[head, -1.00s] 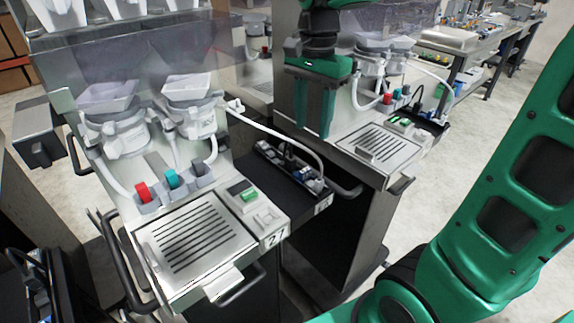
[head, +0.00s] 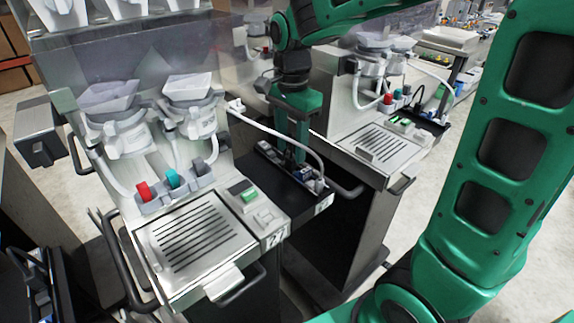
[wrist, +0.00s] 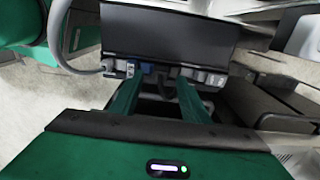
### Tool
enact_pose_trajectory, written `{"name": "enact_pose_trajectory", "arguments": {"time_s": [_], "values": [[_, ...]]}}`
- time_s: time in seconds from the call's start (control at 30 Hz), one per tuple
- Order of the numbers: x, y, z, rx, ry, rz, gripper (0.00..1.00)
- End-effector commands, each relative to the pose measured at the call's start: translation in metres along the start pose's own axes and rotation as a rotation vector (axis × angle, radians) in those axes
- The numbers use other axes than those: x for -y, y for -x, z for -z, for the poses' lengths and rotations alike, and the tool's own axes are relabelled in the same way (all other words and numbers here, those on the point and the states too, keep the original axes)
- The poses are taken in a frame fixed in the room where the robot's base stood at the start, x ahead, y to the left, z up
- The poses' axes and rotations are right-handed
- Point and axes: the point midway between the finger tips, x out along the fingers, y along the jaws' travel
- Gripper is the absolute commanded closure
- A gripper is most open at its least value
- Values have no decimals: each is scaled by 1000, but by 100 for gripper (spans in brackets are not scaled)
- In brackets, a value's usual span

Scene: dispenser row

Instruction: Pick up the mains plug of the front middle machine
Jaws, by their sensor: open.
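The front machine with the label 2 (head: 200,240) has a black side tray (head: 262,180) on its right, holding a row of sockets and small parts. My gripper (head: 290,158) is open, pointing down over this tray, with its fingertips at the row. In the wrist view my gripper (wrist: 158,82) has one finger on each side of a small dark piece with a cord (wrist: 165,88), apparently the mains plug. It is too dark to tell whether the fingers touch it. In the head view the fingers hide the plug. A blue connector (wrist: 145,68) sits close to the left finger.
A pale hose (head: 275,132) arches from the machine down to the tray, close to my gripper. The floor at the right (head: 410,215) is free.

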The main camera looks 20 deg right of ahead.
Motion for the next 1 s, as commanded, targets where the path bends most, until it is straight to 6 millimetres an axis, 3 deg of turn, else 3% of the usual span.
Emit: {"name": "enact_pose_trajectory", "arguments": {"time_s": [0.2,0.47,0.67,1.0], "values": [[0,-24,0,0,0,-1,58],[0,-27,0,0,0,1,58],[0,-27,1,0,0,1,100],[0,-25,1,0,-1,1,100]]}}
